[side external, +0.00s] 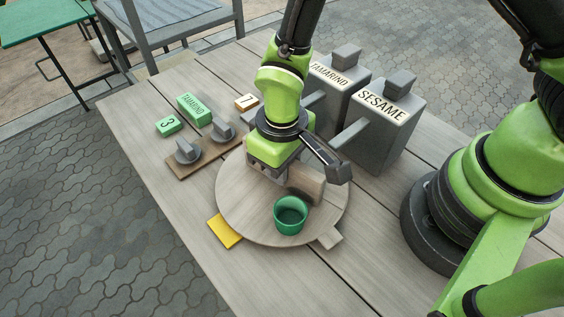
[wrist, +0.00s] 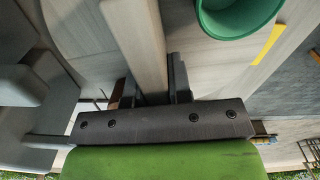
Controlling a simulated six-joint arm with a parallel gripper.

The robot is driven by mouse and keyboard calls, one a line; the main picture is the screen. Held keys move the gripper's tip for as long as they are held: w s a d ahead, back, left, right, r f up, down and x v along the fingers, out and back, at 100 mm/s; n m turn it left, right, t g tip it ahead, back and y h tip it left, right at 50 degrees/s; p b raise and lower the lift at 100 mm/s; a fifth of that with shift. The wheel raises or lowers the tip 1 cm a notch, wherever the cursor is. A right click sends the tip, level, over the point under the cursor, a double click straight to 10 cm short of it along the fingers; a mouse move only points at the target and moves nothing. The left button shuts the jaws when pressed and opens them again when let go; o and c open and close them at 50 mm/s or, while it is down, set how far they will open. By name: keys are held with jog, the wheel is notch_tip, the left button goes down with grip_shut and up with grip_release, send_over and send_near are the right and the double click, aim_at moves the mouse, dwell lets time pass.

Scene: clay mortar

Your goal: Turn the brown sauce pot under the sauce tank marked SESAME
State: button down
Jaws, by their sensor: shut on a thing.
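The round wooden turntable (side external: 240,200) lies on the table below my gripper. My gripper (side external: 300,180) is shut on the upright wooden bar (side external: 309,184) at the turntable's middle; in the wrist view the bar (wrist: 137,45) runs between the fingers. A green pot (side external: 291,215) stands on the turntable's near side and shows at the top of the wrist view (wrist: 232,14). The grey tank marked SESAME (side external: 376,130) stands behind the turntable at the right, its spout pointing toward it. I cannot make out the brown sauce pot; my arm hides part of the turntable.
A grey tank marked TAMARIND (side external: 332,82) stands left of SESAME. Two grey knobs on a wooden base (side external: 187,152), with cards marked 3 (side external: 168,125), TAMARIND (side external: 194,106) and 1 (side external: 246,102), are at left. A yellow piece (side external: 224,231) lies at the turntable's edge.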

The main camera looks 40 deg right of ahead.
jog(key=shift+m, duration=9.5)
jog(key=c, duration=1)
grip_release()
jog(key=shift+c, duration=0.2)
jog(key=shift+r, duration=0.15)
